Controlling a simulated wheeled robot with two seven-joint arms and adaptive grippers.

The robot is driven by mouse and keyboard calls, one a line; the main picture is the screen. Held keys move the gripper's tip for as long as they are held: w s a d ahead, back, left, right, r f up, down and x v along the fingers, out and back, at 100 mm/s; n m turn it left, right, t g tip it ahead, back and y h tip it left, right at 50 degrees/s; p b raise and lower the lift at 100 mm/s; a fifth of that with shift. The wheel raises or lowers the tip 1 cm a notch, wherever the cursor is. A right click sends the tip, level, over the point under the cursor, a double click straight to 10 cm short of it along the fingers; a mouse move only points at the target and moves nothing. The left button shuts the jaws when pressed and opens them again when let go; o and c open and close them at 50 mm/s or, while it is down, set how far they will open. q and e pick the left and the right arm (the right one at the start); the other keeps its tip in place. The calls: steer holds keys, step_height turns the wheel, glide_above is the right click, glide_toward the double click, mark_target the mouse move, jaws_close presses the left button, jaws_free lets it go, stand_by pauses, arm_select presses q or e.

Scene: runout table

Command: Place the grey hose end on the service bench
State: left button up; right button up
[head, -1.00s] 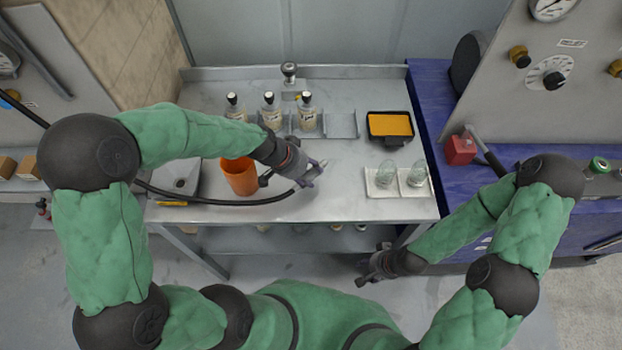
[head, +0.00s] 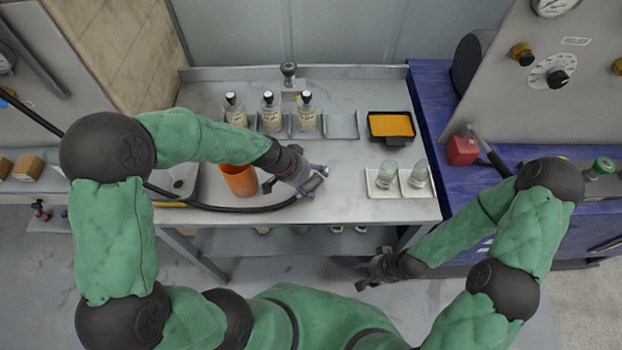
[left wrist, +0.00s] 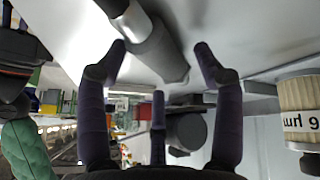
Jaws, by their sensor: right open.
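The black hose (head: 240,208) curves in from the left across the front of the grey metal bench (head: 350,205). Its grey end (head: 311,184) lies at the bench top, partly covered by my left gripper (head: 317,183). In the left wrist view the grey hose end (left wrist: 158,52) shows between the spread fingers of my left gripper (left wrist: 162,48), with a gap visible to the right finger. My left gripper is open around it. My right gripper (head: 366,279) is open and empty, low in front of the bench.
An orange cup (head: 239,181) stands just left of my left gripper. Several labelled bottles (head: 269,115), a tray with orange contents (head: 391,124) and two glasses (head: 387,174) on white coasters are on the bench. A blue table (head: 432,140) adjoins at right. The bench's front middle is clear.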

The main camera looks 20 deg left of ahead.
steer(key=shift+r, duration=0.1)
arm_select(q)
steer(key=shift+r, duration=0.2)
steer(key=p+v, duration=0.3)
steer(key=v, duration=0.9)
arm_select(e)
step_height(320, 180, up, 3)
steer(key=shift+f, duration=0.1)
arm_select(q)
steer(key=shift+f, duration=0.1)
